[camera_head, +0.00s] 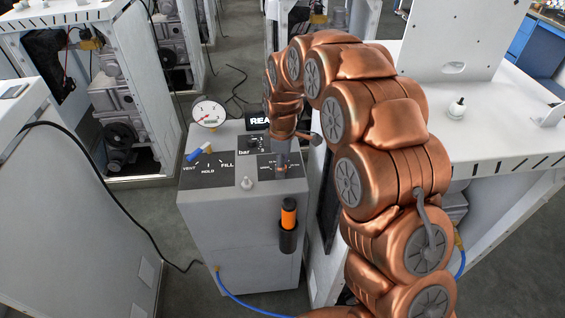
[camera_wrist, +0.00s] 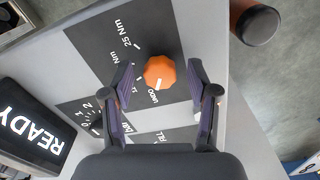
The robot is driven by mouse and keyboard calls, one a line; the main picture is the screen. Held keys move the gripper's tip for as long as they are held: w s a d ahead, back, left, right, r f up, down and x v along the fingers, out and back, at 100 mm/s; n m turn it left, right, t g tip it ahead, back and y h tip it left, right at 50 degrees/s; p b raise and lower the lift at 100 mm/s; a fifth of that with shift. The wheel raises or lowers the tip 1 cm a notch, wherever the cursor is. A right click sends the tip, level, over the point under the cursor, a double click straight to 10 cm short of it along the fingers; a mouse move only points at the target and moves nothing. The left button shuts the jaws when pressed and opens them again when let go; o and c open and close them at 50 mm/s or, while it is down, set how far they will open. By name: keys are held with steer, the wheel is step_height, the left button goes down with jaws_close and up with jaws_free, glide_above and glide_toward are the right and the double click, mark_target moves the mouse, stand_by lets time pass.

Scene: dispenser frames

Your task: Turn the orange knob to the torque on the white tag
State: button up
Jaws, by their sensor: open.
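The orange knob (camera_wrist: 160,72) sits on a dark dial plate (camera_wrist: 125,40) in the wrist view. Its white pointer mark faces the UNDO label; 25 Nm and other partly hidden markings lie around it. My gripper (camera_wrist: 161,65) is open, with one finger on each side of the knob and a visible gap to each. In the head view my gripper (camera_head: 282,150) is over the right part of the grey cabinet's top (camera_head: 232,140), largely hiding the knob. I cannot make out a readable white tag in either view.
A gauge (camera_head: 209,113), a blue-handled valve (camera_head: 198,152) and a READY display (camera_wrist: 32,125) stand on the cabinet. A black holder with an orange-and-black tool (camera_head: 288,215) hangs on its front. A white bench (camera_head: 490,130) is to the right.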

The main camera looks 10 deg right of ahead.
steer(key=shift+c, duration=0.3)
jaws_close()
steer(key=shift+f+b, duration=0.1)
steer(key=shift+b, duration=0.25)
steer(key=m+b, duration=0.2)
steer(key=shift+m+b, duration=0.35)
steer(key=shift+m, duration=0.05)
steer(key=m+b, duration=0.3)
steer(key=m, duration=0.1)
steer(key=shift+s+a+m, duration=0.1)
steer(key=shift+m, duration=0.3)
